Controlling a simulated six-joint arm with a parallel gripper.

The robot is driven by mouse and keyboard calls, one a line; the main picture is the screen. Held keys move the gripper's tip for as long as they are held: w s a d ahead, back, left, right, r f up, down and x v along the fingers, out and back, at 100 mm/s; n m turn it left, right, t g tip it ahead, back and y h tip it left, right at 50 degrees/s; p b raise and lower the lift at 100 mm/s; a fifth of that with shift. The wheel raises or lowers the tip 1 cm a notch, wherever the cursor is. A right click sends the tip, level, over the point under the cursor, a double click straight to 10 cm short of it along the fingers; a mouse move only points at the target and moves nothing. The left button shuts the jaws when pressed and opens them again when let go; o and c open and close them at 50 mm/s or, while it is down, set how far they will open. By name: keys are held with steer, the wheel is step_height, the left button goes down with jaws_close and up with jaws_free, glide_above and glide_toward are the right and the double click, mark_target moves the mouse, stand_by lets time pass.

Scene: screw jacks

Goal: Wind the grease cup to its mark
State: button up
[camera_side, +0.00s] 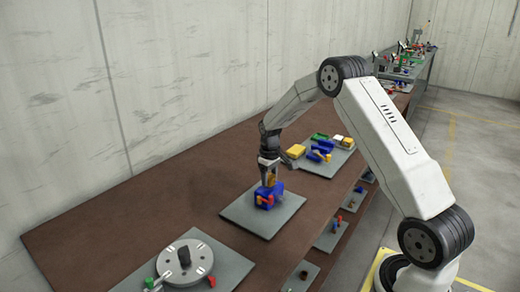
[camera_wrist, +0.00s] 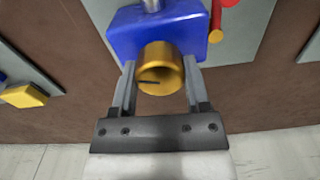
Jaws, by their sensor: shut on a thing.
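The grease cup (camera_wrist: 158,56) is a brass-coloured round cup on a blue block (camera_wrist: 193,32). In the wrist view, my gripper (camera_wrist: 159,66) has one finger on each side of the cup and is shut on it. A short dark line shows at the cup's near end; I cannot tell whether it is the mark. In the side view, my gripper (camera_side: 269,170) points down over the blue block (camera_side: 276,189), and its fingers partly hide the cup. The block sits on a grey plate (camera_side: 243,213) on the brown bench. A red part (camera_wrist: 217,17) is beside the block.
A plate (camera_side: 331,168) with blue, yellow and green parts lies behind. A round grey fixture (camera_side: 186,262) with red and green handles stands on a front plate. Brown bench (camera_side: 130,212) is bare to the left. Lower shelves hold small parts.

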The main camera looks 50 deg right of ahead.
steer(key=n, duration=0.7)
steer(key=shift+s+f, duration=0.15)
steer(key=shift+f, duration=0.1)
steer(key=n, duration=1.2)
steer(key=shift+s, duration=0.1)
steer(key=n, duration=0.3)
steer(key=shift+n, duration=0.4)
steer(key=n, duration=0.6)
steer(key=shift+n, duration=0.4)
